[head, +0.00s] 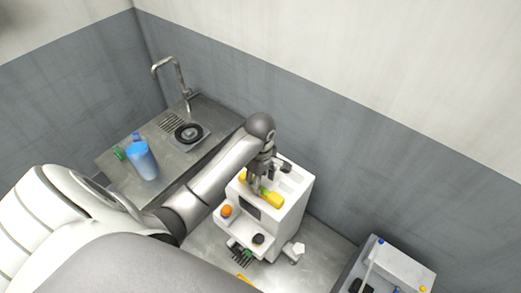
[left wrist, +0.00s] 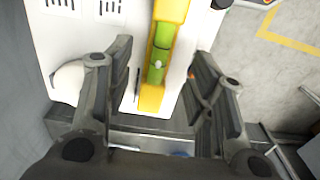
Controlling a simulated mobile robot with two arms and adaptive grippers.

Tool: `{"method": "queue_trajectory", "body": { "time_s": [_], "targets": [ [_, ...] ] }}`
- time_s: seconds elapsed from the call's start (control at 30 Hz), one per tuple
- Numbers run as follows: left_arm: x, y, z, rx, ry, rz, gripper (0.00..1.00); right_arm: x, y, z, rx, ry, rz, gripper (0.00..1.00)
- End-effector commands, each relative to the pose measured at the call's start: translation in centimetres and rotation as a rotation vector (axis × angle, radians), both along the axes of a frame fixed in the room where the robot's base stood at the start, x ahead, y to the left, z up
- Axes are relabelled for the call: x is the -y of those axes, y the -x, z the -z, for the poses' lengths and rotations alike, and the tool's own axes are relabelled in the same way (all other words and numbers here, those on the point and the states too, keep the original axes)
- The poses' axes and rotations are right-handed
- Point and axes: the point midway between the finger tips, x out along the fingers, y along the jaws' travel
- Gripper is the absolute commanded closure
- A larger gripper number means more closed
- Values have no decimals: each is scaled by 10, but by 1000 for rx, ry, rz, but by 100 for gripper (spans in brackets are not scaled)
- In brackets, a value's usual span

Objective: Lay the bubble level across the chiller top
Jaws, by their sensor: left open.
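The bubble level (head: 273,198), a yellow bar with a green vial, lies on the white top of the chiller (head: 297,194) in the head view. In the left wrist view the level (left wrist: 151,97) runs lengthwise between my fingers, over the white chiller surface (left wrist: 128,20). My left gripper (head: 260,183) is over the chiller top at the level and hides part of it. In the left wrist view my left gripper (left wrist: 160,65) is open, with a finger on each side of the level and visible gaps. My right gripper is not in view.
A white and grey unit (head: 405,268) is at lower right. A grey wall (head: 330,150) rises behind.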

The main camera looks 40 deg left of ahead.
Motion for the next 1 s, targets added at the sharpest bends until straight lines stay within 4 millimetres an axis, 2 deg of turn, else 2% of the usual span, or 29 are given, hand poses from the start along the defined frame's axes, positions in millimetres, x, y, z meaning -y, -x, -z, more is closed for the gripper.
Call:
{"method": "queue_trajectory", "body": {
  "time_s": [0.1, 0.2, 0.33, 0.53, 1.0],
  "targets": [
    [0, -1, -25, 6, 1, 0, 50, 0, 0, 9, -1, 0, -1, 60],
    [0, -1, -51, 4, -2, 1, 50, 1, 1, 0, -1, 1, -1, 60],
    [-2, 0, -66, 1, -5, 1, 50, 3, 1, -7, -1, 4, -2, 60],
    [0, 0, -74, -1, -1, 1, 50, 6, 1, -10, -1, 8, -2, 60],
    [0, 0, -73, -1, 0, 1, 50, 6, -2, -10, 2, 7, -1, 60]
  ]
}}
